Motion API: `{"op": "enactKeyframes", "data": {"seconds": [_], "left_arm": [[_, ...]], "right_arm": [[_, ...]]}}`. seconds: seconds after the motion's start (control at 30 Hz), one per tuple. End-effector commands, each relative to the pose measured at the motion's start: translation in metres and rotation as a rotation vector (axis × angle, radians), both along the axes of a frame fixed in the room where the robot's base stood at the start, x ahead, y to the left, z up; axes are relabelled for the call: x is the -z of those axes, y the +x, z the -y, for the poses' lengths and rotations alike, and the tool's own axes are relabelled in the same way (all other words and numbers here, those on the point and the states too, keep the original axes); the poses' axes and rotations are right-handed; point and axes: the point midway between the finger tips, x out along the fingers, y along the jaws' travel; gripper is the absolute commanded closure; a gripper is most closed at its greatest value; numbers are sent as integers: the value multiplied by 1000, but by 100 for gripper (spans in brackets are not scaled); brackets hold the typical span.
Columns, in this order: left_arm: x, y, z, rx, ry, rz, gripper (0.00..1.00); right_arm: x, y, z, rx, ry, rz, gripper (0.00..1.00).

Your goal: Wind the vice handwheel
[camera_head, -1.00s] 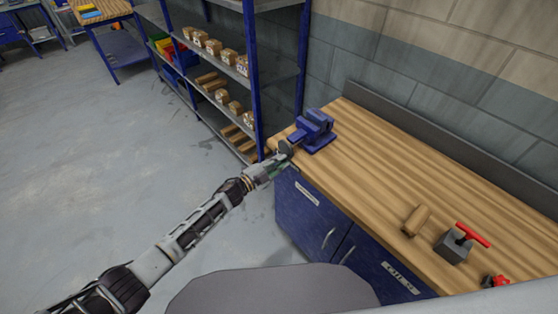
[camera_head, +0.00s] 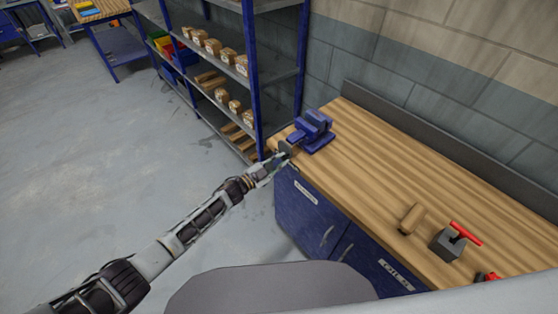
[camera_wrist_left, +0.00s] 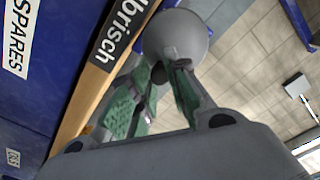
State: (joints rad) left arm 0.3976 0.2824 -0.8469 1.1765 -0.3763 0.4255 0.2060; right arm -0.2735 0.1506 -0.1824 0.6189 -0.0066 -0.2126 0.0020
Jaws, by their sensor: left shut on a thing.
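The blue vice (camera_head: 311,130) is mounted at the far left corner of the wooden workbench (camera_head: 385,170). Its grey handwheel (camera_head: 286,149) faces the front edge of the bench, and in the left wrist view the round grey wheel (camera_wrist_left: 178,38) fills the top middle. My left gripper (camera_head: 280,157) is at the wheel, and in the left wrist view its green-padded fingers (camera_wrist_left: 168,75) are closed on a dark knob on the wheel's face. The fingertips partly hide the knob. My right gripper is not in view.
A wooden block (camera_head: 412,218) and a grey block with a red T-handle (camera_head: 449,240) lie at the bench's right. Open floor (camera_head: 90,160) lies to the left.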

Motion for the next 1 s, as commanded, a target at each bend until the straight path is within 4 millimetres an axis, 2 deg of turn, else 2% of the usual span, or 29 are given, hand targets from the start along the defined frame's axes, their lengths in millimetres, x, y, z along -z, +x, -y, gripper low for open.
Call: {"op": "enactKeyframes", "data": {"seconds": [0.93, 0.97, 1.0], "left_arm": [[-6, 1, 1, 1, -93, -122, 100], [-6, 1, 1, 1, -93, -122, 81], [-6, 1, 1, 1, -93, -122, 75]], "right_arm": [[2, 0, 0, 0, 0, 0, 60], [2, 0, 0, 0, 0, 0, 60], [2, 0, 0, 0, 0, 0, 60]]}}
